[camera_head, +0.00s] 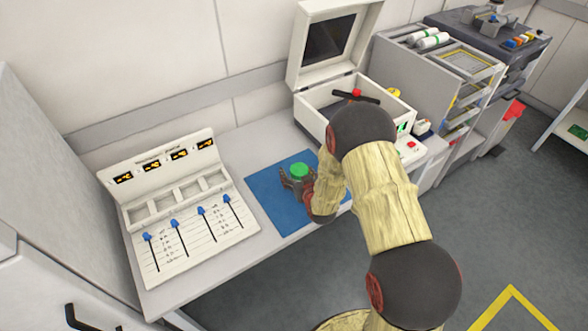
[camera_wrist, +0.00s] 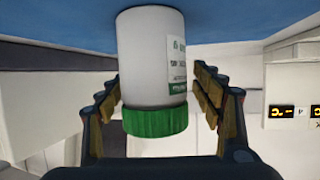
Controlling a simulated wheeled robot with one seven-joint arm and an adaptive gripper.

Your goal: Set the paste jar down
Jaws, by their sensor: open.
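The paste jar is white with a green lid and a label. In the head view its green lid (camera_head: 299,171) shows above the blue mat (camera_head: 265,197), between the fingers of my gripper (camera_head: 297,182). In the wrist view the jar (camera_wrist: 150,62) appears upside down in the picture, its base against the blue mat (camera_wrist: 240,22). My gripper (camera_wrist: 160,105) is open, with a finger on each side of the jar. A gap shows on the right side; on the left the finger is close to the lid, and I cannot tell whether it touches.
A white panel with slots and blue-knobbed sliders (camera_head: 185,210) stands left of the mat. A white machine with a raised lid (camera_head: 335,40) stands behind it to the right. Trolleys with trays (camera_head: 440,65) stand farther right. Bare bench (camera_head: 255,140) lies behind the mat.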

